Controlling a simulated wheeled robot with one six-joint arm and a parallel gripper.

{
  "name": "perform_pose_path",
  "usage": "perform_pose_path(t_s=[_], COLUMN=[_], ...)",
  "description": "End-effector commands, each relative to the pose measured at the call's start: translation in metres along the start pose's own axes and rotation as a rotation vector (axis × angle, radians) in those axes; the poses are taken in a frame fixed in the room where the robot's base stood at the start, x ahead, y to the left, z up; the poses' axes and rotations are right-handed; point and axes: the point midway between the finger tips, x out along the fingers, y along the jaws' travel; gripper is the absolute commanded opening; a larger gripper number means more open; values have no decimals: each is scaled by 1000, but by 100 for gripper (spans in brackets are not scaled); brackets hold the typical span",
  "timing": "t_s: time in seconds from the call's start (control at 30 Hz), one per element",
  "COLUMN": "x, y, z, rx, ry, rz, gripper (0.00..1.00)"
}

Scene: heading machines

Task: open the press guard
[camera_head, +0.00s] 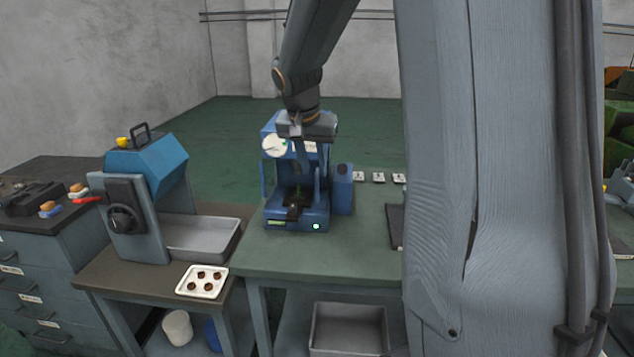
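A small blue press-like machine (283,217) stands on the green-topped table in the middle. It has a white round dial, a blue box at its right side and a lit green lamp at its front. A dark fixture (295,203) sits in its lower opening. I cannot clearly make out a separate guard on it. My gripper (303,142) points down in front of the machine's upper part and hides some of it. Its fingers are small and blend with the machine, so I cannot tell whether they are open or touch it.
At left, a machine with a blue hood (150,164), black handle and dark knob stands beside a grey tray (203,254). A white tray (201,292) holds several dark round parts. Small labelled pieces (378,177) lie right of the press. My arm blocks the right side.

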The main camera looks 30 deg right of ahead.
Motion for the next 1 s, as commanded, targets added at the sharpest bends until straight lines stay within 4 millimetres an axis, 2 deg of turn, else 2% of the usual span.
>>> perform_pose_path(t_s=[0.53,0.7,0.97,1.0], x=[66,75,76,76], y=[1,0,0,0], z=[-1,-1,-1,-1], rx=[5,5,5,5], ry=[-1,0,1,1], rz=[3,1,1,1], gripper=[28,28,28,25])
